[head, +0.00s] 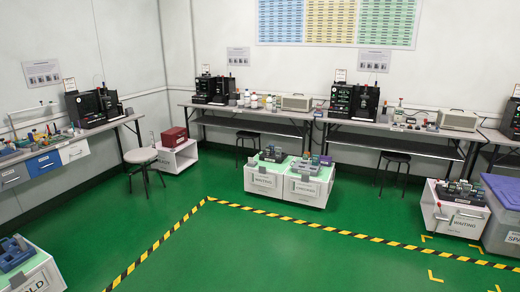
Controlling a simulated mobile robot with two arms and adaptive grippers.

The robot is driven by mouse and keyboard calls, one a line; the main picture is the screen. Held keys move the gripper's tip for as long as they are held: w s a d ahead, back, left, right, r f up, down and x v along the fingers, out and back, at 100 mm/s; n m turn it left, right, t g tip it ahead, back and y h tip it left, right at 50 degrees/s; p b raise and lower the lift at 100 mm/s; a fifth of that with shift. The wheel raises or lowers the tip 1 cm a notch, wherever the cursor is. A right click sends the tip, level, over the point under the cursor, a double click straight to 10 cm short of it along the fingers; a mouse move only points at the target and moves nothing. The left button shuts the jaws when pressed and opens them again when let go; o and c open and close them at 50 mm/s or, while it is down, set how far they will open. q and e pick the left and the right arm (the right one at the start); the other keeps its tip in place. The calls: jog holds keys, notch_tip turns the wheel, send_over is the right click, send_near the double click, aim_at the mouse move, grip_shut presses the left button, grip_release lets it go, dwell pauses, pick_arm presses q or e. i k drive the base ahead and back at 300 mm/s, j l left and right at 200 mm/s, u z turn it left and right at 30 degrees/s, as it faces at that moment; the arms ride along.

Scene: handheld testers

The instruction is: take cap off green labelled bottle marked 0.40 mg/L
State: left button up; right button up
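In the head view, several small bottles (254,101) stand in a row on the back bench, between a black instrument and a pale box-shaped device. They are too small and far off for me to read a marking such as 0.40 mg/L. I cannot tell which one has a green label or whether its cap is on. Neither of my grippers is in view.
The back bench (292,114) carries black instruments (213,90). A cluttered left bench (75,138) has drawers below. Stools (140,157), white carts (285,182) and a grey bin (500,222) stand on the green floor. Striped tape (300,224) crosses open floor.

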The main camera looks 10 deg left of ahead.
aim_at(269, 106)
jog(key=i+j+u, duration=0.35)
jog(key=i, duration=0.65)
jog(key=i+u, duration=0.35)
jog(key=i, duration=2.4)
jog(key=i+j+z, duration=0.1)
jog(key=i, duration=0.75)
jog(key=i+j, duration=0.1)
jog(key=i, duration=0.75)
jog(key=i+j+z, duration=0.1)
jog(key=i, duration=0.75)
jog(key=i+j, duration=0.15)
jog(key=i, duration=0.7)
